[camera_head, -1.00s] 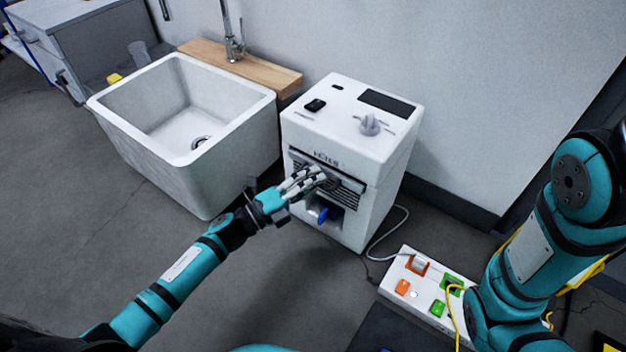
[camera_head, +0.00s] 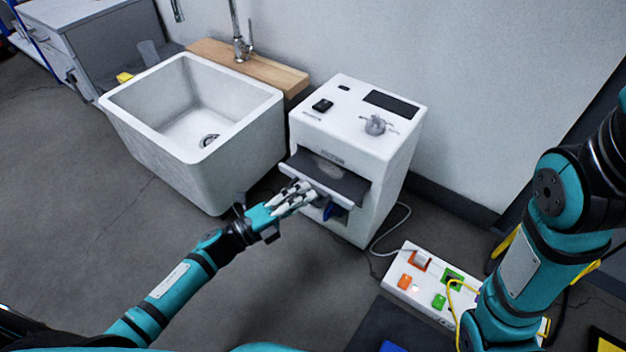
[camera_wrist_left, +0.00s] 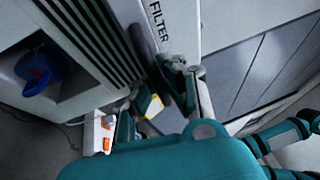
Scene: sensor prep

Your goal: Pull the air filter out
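The air filter (camera_head: 328,174) is a dark grey panel with a lighter patch, sticking part of the way out of the front of the white machine (camera_head: 340,135). My left gripper (camera_head: 308,193) is at the filter's front edge, its fingers over that edge. In the left wrist view the white front strip marked FILTER (camera_wrist_left: 160,25) lies against the fingers (camera_wrist_left: 185,85), which look closed around it. The contact itself is partly hidden. My right arm (camera_head: 530,240) is at the right; its gripper is out of the frame.
A blue part (camera_head: 330,210) sits in the recess below the filter. A white sink (camera_head: 130,100) stands left of the machine. A power strip (camera_head: 405,290) with coloured switches lies on the floor at the right.

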